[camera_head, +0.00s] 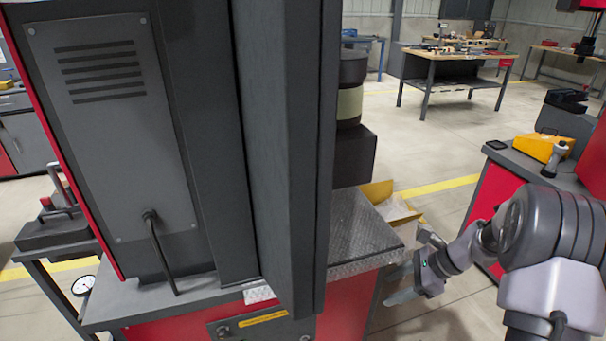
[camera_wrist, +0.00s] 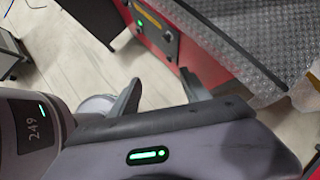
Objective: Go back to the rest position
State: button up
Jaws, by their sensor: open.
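My gripper (camera_head: 406,268) hangs at the lower right of the head view, beside the front right corner of the red bench (camera_head: 345,308). In the wrist view, my gripper (camera_wrist: 160,88) shows two dark fingers spread apart. Only pale floor shows between them, so it is open and empty. My arm bends down to it from the right edge of the head view. No object is held.
A large dark machine cabinet (camera_head: 120,120) fills the left of the head view. The bench has a bubble-textured mat (camera_head: 355,235), also in the wrist view (camera_wrist: 240,40). An open cardboard box (camera_head: 393,208) stands behind. A red cabinet (camera_head: 487,205) stands right.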

jog(key=s+a+r+n+h, duration=0.1)
jog(key=s+a+r+n, duration=0.25)
jog(key=r, duration=0.35)
jog(key=s+a+r+n+h, duration=0.1)
jog(key=s+a+r+n, duration=0.25)
jog(key=r, duration=0.35)
jog(key=s+a+r+n+t+h, duration=0.1)
jog(key=s+a+r+n, duration=0.1)
jog(key=s, duration=0.4)
jog(key=s+a+r+n+t+h, duration=0.1)
jog(key=s+r+n, duration=0.2)
jog(key=s, duration=0.3)
jog(key=s+a+r+n+t+h, duration=0.1)
jog(key=s+a+r+n, duration=0.1)
jog(key=s+n, duration=0.2)
jog(key=s, duration=0.2)
jog(key=shift+s+a+r+n+t, duration=0.2)
jog(key=shift+s+a+n+t, duration=0.1)
jog(key=shift+s+a+n, duration=0.1)
